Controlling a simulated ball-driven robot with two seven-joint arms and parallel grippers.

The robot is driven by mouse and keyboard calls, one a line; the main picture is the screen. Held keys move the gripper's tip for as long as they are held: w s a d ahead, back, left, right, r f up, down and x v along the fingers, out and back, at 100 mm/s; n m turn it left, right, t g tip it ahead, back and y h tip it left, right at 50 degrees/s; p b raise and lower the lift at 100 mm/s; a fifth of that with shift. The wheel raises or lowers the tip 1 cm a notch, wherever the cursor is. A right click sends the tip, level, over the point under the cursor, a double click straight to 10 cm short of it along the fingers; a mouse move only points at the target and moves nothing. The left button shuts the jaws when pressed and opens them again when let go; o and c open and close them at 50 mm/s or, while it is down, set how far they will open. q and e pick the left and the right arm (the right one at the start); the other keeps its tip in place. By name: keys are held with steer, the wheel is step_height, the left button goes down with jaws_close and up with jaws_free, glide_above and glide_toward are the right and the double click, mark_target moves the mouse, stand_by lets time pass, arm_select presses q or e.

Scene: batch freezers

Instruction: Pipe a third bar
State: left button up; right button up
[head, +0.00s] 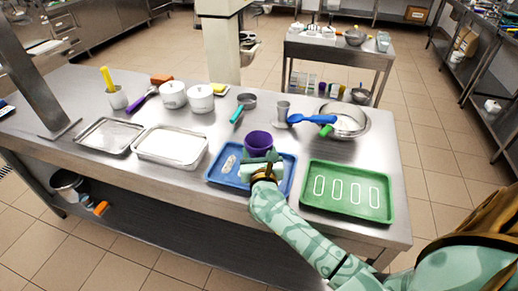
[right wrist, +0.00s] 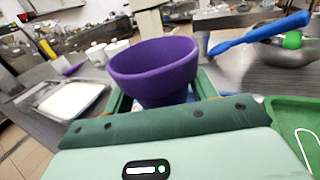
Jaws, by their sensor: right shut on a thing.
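My right gripper (head: 263,161) is shut on a purple cup-like piping vessel (head: 258,141) and holds it over the blue tray. In the right wrist view the purple vessel (right wrist: 153,70) stands upright between the green fingers, its wide rim up; its lower end is hidden. The blue tray (head: 217,178) has a pale oblong shape (head: 229,163) at its left; the middle is hidden by my gripper. The green tray (head: 345,208) to the right bears several white bar outlines in a row. My left gripper is not in view.
Left of the blue tray are a white-filled tray (head: 170,146) and an empty metal tray (head: 110,135). Behind stand white pots (head: 201,99), a teal-handled pan (head: 246,101), a metal cup (head: 282,110) and a bowl (head: 352,125) with a blue spatula (head: 315,119).

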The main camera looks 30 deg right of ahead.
mark_target(259, 139)
steer(key=shift+r, duration=0.15)
step_height(259, 139, up, 4)
steer(key=p, duration=0.4)
steer(key=shift+r, duration=0.25)
steer(key=shift+f, duration=0.1)
